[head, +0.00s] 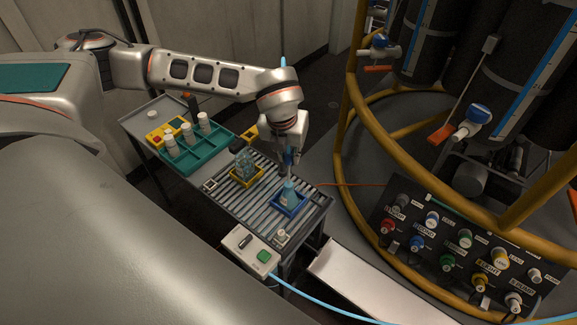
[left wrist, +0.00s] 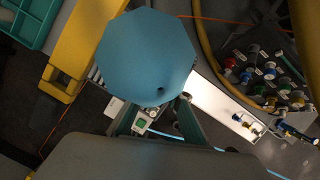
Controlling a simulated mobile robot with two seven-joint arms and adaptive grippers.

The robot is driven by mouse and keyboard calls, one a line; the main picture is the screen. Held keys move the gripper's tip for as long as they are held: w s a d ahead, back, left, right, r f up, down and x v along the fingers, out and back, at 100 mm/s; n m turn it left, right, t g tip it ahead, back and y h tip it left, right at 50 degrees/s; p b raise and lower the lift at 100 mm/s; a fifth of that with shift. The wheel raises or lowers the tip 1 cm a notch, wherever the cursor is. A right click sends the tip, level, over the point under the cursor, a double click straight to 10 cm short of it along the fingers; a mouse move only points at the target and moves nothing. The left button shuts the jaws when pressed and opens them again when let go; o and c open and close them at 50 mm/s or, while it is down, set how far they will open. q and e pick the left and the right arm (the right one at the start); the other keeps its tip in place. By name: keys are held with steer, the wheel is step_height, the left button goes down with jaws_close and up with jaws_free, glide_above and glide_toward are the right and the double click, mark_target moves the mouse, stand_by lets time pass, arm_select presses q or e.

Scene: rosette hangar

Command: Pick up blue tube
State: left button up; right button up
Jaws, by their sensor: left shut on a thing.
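My left gripper (head: 289,160) points down over the near end of the grey ribbed table and is shut on a blue tube. In the left wrist view, the tube (left wrist: 148,55) is a large blue eight-sided face close to the camera. It covers most of the space around my left gripper's fingers (left wrist: 155,122). In the head view only a little dark blue shows between the fingers. Just below is a light blue cone-shaped piece (head: 289,194) in a small blue tray (head: 277,207). I cannot tell whether it touches the tube. My right gripper is not in view.
A yellow tray (head: 247,183) with a clear ribbed item stands left of the blue tray. A green rack (head: 185,162) with white bottles is farther back. A control box (head: 250,252) is at the table's near edge. Yellow hoops (head: 345,185) and a knob panel are on the right.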

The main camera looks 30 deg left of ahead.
arm_select(q)
step_height(320, 180, up, 25)
steer(key=p, duration=0.7)
steer(key=shift+f, duration=0.15)
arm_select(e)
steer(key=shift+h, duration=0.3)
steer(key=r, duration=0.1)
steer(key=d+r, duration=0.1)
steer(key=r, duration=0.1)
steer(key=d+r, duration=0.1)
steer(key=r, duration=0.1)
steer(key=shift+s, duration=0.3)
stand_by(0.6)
